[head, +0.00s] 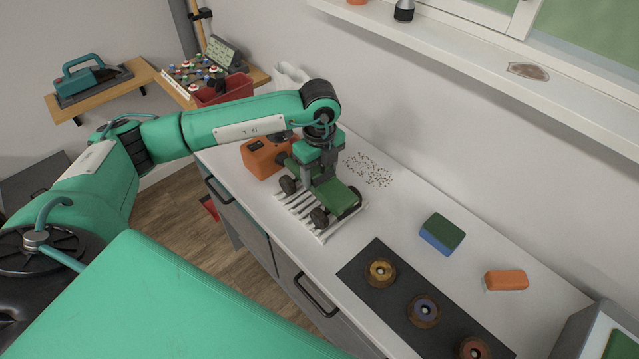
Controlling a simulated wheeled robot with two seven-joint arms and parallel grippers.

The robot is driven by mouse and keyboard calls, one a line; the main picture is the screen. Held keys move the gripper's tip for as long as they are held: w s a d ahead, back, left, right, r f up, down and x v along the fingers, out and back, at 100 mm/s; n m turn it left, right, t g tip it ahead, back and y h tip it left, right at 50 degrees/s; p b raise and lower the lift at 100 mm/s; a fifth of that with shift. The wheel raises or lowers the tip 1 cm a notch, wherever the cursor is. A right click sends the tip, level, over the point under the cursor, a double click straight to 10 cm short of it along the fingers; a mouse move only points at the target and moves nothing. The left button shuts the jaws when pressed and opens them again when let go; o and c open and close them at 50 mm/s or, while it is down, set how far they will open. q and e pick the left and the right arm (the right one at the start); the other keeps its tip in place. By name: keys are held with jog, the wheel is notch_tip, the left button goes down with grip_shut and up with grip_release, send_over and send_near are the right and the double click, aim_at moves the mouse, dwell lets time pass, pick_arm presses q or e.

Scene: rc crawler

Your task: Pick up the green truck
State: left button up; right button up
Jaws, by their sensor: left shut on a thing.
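The green truck (336,199) has a green body and black wheels. It is at a white slatted rack (298,216) near the front edge of the white counter. My left gripper (318,178) comes down over the truck from above and is shut on it. The fingertips are partly hidden against the truck's body. I cannot tell whether the wheels touch the rack. My right gripper is not in the head view.
An orange box (266,156) stands just behind the truck. Dark specks (368,170) lie beside it. A dark mat (395,308) with round pieces, a green-and-blue block (442,234) and an orange block (506,280) lie to the right. A wall shelf (470,65) runs above.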

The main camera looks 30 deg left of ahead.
pick_arm(q)
grip_shut()
jog(key=shift+r, duration=0.2)
